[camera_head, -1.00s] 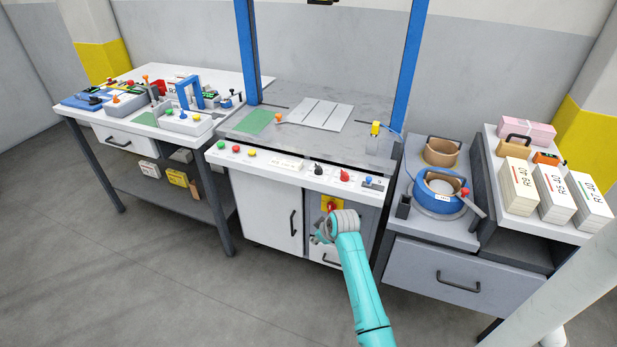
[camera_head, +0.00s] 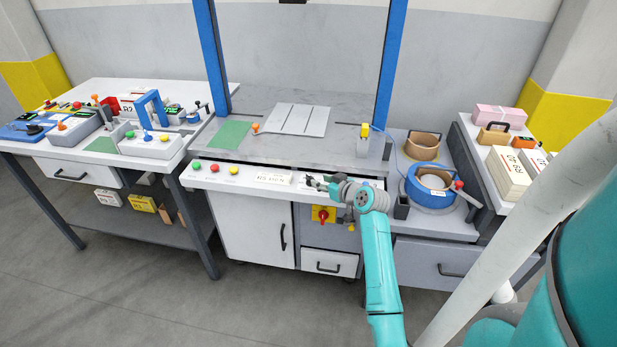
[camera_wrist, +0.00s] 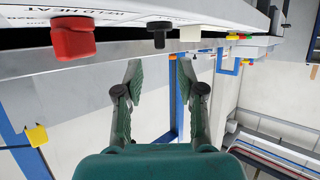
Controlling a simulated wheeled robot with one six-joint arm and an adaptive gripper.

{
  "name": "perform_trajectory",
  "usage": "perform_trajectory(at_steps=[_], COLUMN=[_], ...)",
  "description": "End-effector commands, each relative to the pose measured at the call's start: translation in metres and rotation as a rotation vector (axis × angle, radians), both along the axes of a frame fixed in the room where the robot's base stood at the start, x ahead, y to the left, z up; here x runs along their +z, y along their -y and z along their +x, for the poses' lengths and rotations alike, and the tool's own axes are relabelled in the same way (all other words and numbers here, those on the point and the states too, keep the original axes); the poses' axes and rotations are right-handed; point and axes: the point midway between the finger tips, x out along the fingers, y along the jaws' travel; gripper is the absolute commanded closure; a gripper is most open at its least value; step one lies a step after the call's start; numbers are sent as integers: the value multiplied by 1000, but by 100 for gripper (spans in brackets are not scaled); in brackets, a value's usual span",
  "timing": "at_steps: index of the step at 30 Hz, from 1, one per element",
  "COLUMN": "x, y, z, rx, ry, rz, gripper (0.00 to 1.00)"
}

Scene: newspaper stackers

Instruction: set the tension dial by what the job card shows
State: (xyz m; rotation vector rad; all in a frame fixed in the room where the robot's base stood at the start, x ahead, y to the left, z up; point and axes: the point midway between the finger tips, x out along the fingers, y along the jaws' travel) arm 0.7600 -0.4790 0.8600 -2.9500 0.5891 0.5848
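A black dial (camera_wrist: 158,33) and a red knob (camera_wrist: 73,38) stand on the white control panel in the wrist view. "WELD HEAT" is printed beside the red knob; no tension label is readable. In the head view the knobs are mostly hidden by my gripper (camera_head: 314,182), at the front of the panel (camera_head: 215,179). In the wrist view my gripper (camera_wrist: 160,72) is open and empty, its fingertips short of the black dial and apart from it. A white card (camera_head: 272,179) with small print, perhaps the job card, lies left of the gripper; its text is not clearly readable.
Green (camera_head: 196,167), red (camera_head: 214,168) and yellow (camera_head: 233,171) buttons line the panel's left. A red rotary switch (camera_head: 323,214) is below my gripper. A blue strap reel (camera_head: 430,187) stands to the right. The floor in front is free.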

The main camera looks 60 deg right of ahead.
Motion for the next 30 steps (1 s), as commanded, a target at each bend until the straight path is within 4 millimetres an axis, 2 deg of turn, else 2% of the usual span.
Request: perform_trajectory(at_steps=[6,12,18,25,26,30], x=[-15,-25,-28,-29,-29,-29], y=[14,23,26,26,26,26], z=[35,55,64,64,64,64], rx=[3,1,1,1,1,1], ry=[-1,-1,-1,-1,-1,-1], rz=[2,0,0,0,0,0], gripper=[61,61,61,61,64,99])
